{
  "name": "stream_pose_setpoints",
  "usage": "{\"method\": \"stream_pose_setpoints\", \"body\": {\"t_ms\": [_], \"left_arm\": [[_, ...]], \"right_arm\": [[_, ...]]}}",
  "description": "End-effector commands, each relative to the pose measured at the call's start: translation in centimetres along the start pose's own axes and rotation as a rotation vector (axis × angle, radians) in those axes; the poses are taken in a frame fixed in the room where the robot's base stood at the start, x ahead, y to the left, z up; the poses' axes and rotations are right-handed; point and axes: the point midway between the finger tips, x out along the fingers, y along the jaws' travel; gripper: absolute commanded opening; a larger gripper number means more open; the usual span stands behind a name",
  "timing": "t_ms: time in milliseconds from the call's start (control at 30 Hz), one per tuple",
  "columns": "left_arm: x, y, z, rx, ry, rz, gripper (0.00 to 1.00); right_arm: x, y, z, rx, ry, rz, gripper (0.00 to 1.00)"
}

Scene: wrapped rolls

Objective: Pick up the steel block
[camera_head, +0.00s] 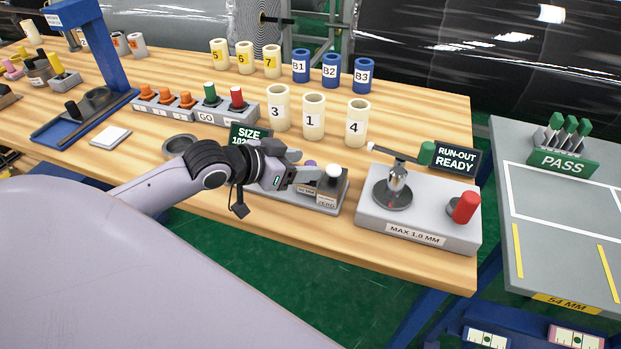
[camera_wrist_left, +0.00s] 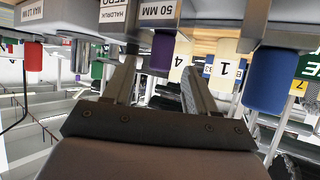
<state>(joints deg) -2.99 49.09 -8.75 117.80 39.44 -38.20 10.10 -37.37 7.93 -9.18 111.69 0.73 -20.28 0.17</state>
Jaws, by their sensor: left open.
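My left gripper (camera_head: 300,168) is open over the small grey station (camera_head: 325,207) at the table's front edge. Its two fingers also show apart in the left wrist view (camera_wrist_left: 160,88), with nothing clearly held between them. The station carries "50 MM" and "ZERO" labels, a purple knob (camera_head: 310,164) and a white knob (camera_head: 333,171) above a dark body. The purple knob (camera_wrist_left: 162,52) appears just beyond the fingers in the left wrist view. I cannot clearly single out the steel block; the gripper hides part of the station. My right gripper is not in view.
The run-out gauge (camera_head: 415,215) stands right of the left gripper, with a red knob (camera_head: 466,207). Numbered cream rolls (camera_head: 313,116) stand behind it. A "SIZE" sign (camera_head: 249,135) is close behind the wrist. A grey "PASS" table (camera_head: 560,220) is at the right.

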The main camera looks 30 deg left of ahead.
Motion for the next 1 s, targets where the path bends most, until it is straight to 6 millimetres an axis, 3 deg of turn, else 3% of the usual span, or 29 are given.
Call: {"method": "stream_pose_setpoints", "body": {"t_ms": [367,533,1000], "left_arm": [[0.64,0.03,0.00,0.001,0.000,0.000,0.54],[0.63,0.02,0.00,0.001,0.000,0.000,0.00],[0.61,0.02,0.00,0.001,-0.001,0.000,0.00]], "right_arm": [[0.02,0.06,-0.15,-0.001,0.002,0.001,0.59],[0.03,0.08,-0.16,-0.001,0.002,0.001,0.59],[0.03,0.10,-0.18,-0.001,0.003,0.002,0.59]]}}
